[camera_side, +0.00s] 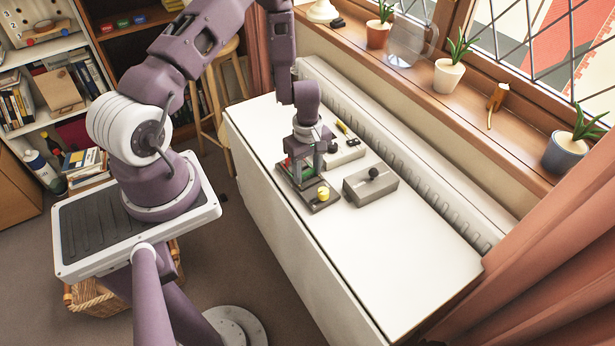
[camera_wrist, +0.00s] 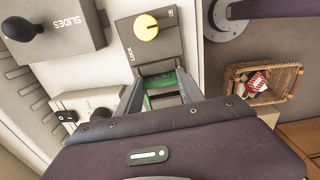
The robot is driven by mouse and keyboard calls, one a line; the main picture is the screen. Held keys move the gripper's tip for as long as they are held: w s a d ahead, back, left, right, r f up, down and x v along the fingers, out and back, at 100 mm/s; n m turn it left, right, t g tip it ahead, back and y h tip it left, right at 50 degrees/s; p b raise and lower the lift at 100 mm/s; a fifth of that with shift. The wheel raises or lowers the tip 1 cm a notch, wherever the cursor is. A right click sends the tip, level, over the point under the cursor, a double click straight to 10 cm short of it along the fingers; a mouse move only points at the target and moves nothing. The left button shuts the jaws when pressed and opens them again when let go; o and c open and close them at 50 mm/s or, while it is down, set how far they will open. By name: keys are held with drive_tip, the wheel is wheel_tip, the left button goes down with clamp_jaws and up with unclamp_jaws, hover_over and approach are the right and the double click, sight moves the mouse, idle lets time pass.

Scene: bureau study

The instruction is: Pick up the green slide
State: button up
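A green piece (camera_wrist: 162,82), apparently the green slide, shows in the wrist view between my two fingers, at the end of a grey block (camera_wrist: 152,52) with a yellow knob (camera_wrist: 146,27). My gripper (camera_wrist: 161,76) has its fingers apart, one on each side of the green piece; I cannot tell whether they touch it. In the side view my gripper (camera_side: 308,172) points down over the grey block (camera_side: 322,205), behind the yellow knob (camera_side: 323,192). Green and red bits (camera_side: 286,164) show beside it there. The fingers hide much of this spot.
A grey box marked SLIDES (camera_wrist: 55,25), with a dark knob, stands beside the block. A pale switch box (camera_side: 345,155) stands behind my gripper. The white tabletop (camera_side: 400,270) is clear toward the front right. A radiator (camera_side: 400,150) and potted plants line the window side.

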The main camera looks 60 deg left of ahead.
drive_tip(key=c, duration=0.4)
drive_tip(key=shift+r, duration=0.1)
wheel_tip(320, 180, up, 9)
drive_tip(key=shift+a+f, duration=0.1)
drive_tip(key=a+f, duration=0.1)
drive_tip(key=f, duration=0.1)
drive_tip(key=a+f, duration=0.2)
drive_tip(key=shift+s+a+f, duration=0.1)
drive_tip(key=shift+a+f, duration=0.1)
drive_tip(key=shift+f, duration=0.7)
